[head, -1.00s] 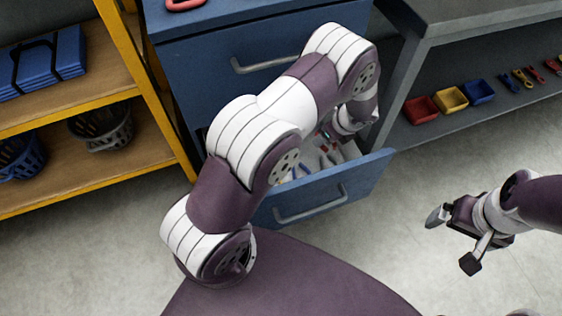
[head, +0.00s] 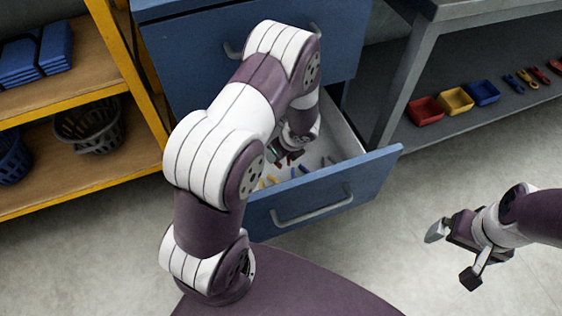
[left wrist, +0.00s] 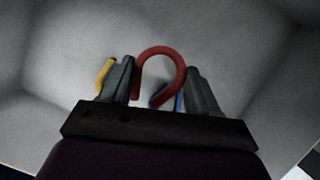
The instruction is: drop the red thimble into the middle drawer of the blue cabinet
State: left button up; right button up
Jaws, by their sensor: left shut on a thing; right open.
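The red thimble (left wrist: 160,68), a rounded hook-like loop, shows between the two fingers of my left gripper (left wrist: 158,90) in the left wrist view. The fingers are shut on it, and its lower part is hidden. In the head view my left gripper (head: 285,158) is over or inside the open drawer (head: 310,207) of the blue cabinet (head: 190,65), largely hidden by my arm. Its exact height above the drawer floor cannot be told. My right gripper (head: 454,255) is open and empty, out over the floor at the right.
Small blue and yellow pieces lie in the open drawer. A shut drawer with a handle (head: 232,50) is above it. A yellow shelf (head: 130,75) with baskets stands left. A grey bench (head: 400,95) with red, yellow and blue trays stands right.

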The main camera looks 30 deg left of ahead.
aim_at(281, 162)
pick_arm(q)
notch_tip(281, 162, down, 5)
jog(key=shift+r+b, duration=0.1)
jog(key=shift+b, duration=1.15)
jog(key=shift+r, duration=0.1)
jog(key=shift+f+b, duration=0.4)
jog(key=shift+f, duration=0.2)
jog(key=o, duration=1.1)
jog(key=shift+r, duration=0.15)
jog(key=p+v, duration=0.7)
jog(key=v, duration=0.6)
